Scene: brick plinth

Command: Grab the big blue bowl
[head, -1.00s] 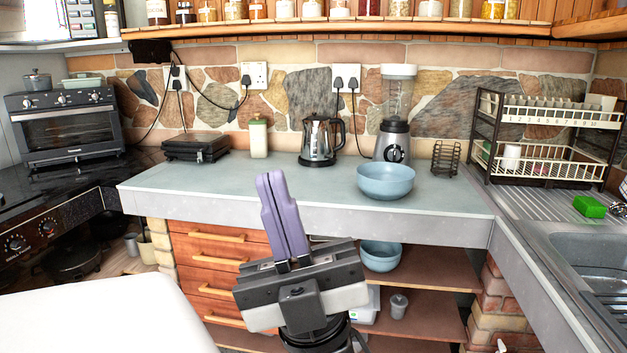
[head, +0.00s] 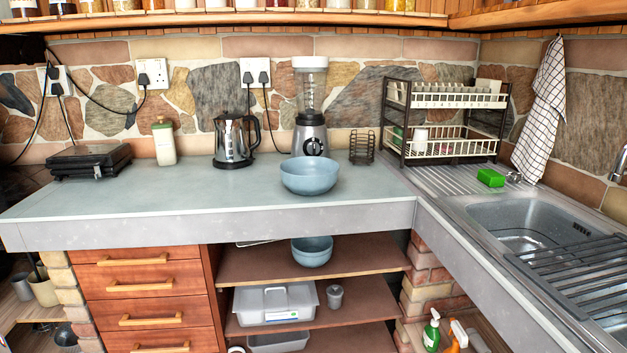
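A big blue bowl (head: 309,177) stands upright on the grey-green countertop (head: 200,195), near its front edge and in front of the blender. It looks empty. A second, smaller-looking blue bowl (head: 312,252) stands on the upper wooden shelf (head: 250,266) under the counter, below the big one. My gripper is not in the head view now, so its state and its place relative to the bowls are hidden.
Behind the big bowl stand a blender (head: 310,135), a kettle (head: 234,141) and a dark wire holder (head: 362,147). A dish rack (head: 446,120) and sink (head: 530,225) are at right. The countertop left of the bowl is clear toward the black grill (head: 88,160).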

